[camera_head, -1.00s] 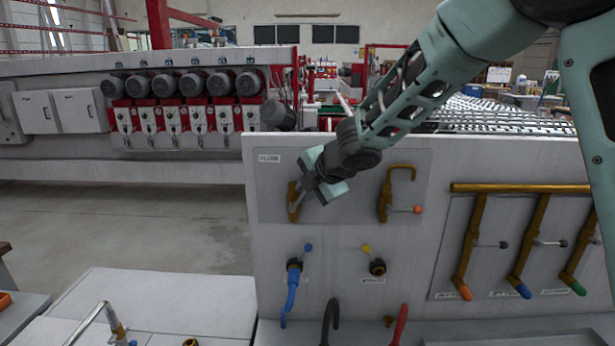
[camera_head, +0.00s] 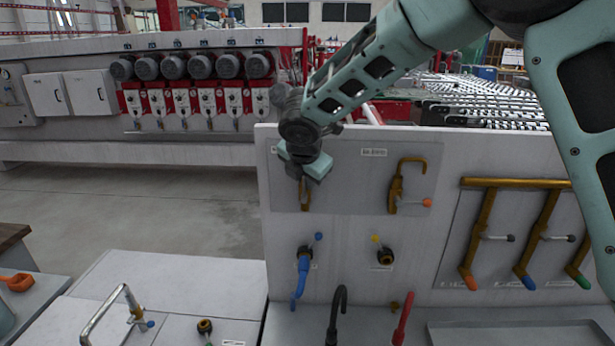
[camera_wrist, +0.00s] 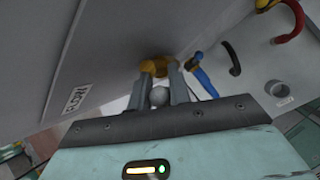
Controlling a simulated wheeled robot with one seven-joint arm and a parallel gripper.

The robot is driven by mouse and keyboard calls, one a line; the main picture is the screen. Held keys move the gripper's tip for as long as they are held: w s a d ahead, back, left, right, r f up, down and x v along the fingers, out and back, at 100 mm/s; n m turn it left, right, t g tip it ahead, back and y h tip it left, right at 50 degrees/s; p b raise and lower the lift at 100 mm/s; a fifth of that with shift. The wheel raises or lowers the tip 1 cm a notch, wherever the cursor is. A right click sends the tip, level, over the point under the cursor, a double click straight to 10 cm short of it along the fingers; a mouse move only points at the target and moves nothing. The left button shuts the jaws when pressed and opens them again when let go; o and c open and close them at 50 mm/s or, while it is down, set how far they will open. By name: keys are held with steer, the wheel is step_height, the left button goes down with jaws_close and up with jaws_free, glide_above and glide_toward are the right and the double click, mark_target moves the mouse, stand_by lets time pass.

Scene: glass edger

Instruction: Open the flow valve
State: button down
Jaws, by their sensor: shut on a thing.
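The flow valve is a brass-coloured fitting (camera_head: 305,196) at the upper left of the white upright panel, mostly hidden behind my gripper. In the wrist view its brass body (camera_wrist: 155,66) is just beyond the fingertips, near a label reading FLOW (camera_wrist: 78,98). My gripper (camera_head: 304,174) is at the valve; its two fingers (camera_wrist: 158,90) are shut on the valve's lever, whose grey rounded end (camera_wrist: 158,97) shows between them. The lever's exact angle cannot be told in the head view.
A second brass valve with an orange-tipped lever (camera_head: 428,202) is to the right. Below are a blue hose nozzle (camera_head: 301,280), a yellow-tipped valve (camera_head: 384,256), and black (camera_head: 337,310) and red (camera_head: 403,320) hoses. Long brass-handled levers (camera_head: 479,240) stand further right.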

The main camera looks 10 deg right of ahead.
steer(key=shift+a, duration=0.2)
stand_by(0.4)
steer(key=c, duration=1.6)
jaws_free()
steer(key=b+v, duration=0.1)
steer(key=v, duration=0.4)
steer(key=b+v, duration=0.2)
steer(key=v, duration=0.4)
steer(key=b+v, duration=0.2)
steer(key=v, duration=0.4)
steer(key=shift+a+r, duration=0.2)
steer(key=shift+a, duration=0.15)
